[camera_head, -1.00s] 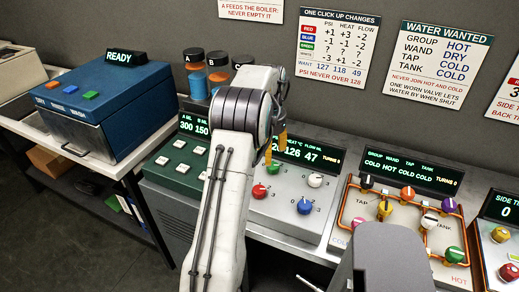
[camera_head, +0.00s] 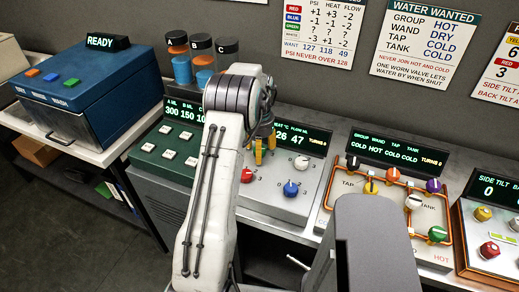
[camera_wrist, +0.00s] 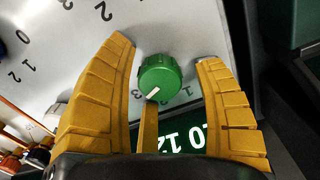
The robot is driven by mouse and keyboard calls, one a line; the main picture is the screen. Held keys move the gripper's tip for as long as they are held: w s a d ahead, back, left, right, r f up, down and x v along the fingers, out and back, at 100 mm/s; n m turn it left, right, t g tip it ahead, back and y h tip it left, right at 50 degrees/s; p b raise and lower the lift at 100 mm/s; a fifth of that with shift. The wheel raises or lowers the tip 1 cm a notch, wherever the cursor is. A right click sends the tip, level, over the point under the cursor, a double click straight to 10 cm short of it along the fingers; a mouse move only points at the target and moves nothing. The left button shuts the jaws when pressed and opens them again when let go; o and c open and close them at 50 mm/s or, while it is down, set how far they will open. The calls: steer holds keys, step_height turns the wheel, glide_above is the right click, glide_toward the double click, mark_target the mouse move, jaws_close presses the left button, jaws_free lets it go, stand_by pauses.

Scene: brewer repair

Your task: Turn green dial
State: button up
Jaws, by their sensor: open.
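The green dial (camera_wrist: 160,76) is a round, ribbed knob with a white pointer mark, on a pale panel with printed numbers. The white pointer is toward the lower left of the knob, near a 3. The fingers are open and hold nothing.
A red dial (camera_head: 246,175), a blue dial (camera_head: 291,190) and a white dial (camera_head: 300,163) are on the same panel. A green-topped button panel (camera_head: 165,165) stands to the left. A piped valve panel (camera_head: 330,195), with another green knob (camera_head: 437,233), stands to the right.

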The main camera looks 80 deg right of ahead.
steer(key=c, duration=1.2)
